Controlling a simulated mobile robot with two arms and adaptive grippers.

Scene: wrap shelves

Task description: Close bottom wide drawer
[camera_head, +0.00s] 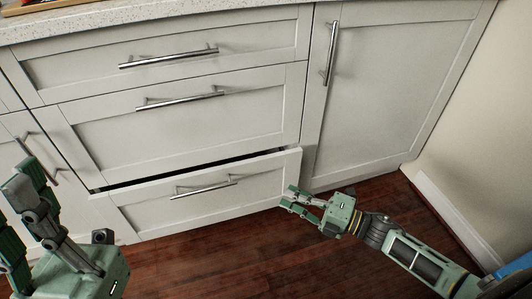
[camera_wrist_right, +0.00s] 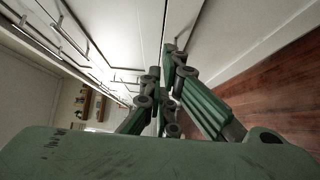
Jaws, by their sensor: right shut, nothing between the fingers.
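The bottom wide drawer (camera_head: 150,213) is partly open in the head view, with a dark gap along its top edge and its front standing out from the cabinet. Its bar handle (camera_head: 203,190) is silver. My right gripper (camera_head: 290,198) is shut and empty at the right end of the drawer front; I cannot tell whether it touches. In the right wrist view its fingers (camera_wrist_right: 174,58) come together beside a pale cabinet face. My left gripper (camera_head: 30,180) is at the left edge of the head view, nearer the camera; its opening is unclear.
Two wide drawers (camera_head: 190,120) above are closed. A tall cabinet door (camera_head: 385,90) on the right is closed. A speckled countertop (camera_head: 150,22) runs above. The wooden floor (camera_head: 215,265) is clear in front; a wall (camera_head: 475,150) stands at the right.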

